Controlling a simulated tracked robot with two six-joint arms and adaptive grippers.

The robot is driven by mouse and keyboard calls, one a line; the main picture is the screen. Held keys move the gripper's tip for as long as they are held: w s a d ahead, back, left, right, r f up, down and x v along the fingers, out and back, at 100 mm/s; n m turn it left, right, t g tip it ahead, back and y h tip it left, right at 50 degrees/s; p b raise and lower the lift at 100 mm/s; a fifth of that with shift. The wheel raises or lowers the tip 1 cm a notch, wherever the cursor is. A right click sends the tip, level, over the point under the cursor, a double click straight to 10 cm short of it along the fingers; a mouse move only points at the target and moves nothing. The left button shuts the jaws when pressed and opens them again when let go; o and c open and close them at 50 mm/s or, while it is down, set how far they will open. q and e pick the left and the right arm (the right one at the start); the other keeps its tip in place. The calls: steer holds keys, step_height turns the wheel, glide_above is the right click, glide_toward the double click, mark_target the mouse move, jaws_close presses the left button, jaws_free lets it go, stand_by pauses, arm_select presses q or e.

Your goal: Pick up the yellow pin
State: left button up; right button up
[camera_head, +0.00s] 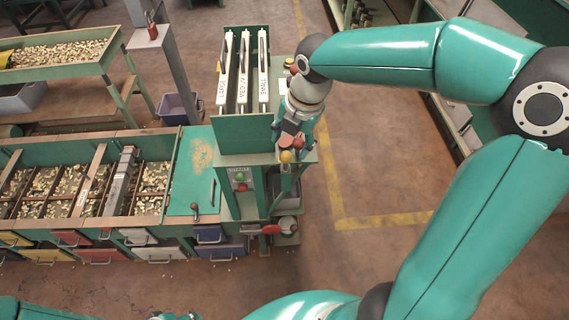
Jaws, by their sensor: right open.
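The yellow pin (286,157) shows a round yellow knob at the right side of the green hopper machine (246,132). My right gripper (289,147) points down just above it, open, with its fingers spread to either side. I cannot tell whether a finger touches the knob. A red knob (292,141) shows between the fingers, and a yellow and red piece (290,63) lies farther back, partly behind my right arm. Of my left gripper, only a small teal and dark part (176,316) seems to show at the bottom edge.
The machine carries white labelled slats (243,75) and a START panel with green and red buttons (240,183). Nut bins (60,187) stand at left. A red-handled lever (271,229) sticks out below. Open floor (370,170) lies to the right.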

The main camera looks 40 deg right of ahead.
mark_target(287, 154)
steer(key=f, duration=0.2)
steer(key=w+f, duration=0.1)
steer(key=f, duration=0.4)
steer(key=shift+w+a+f, duration=0.1)
steer(key=shift+w+a, duration=0.1)
steer(key=shift+w, duration=0.05)
jaws_close()
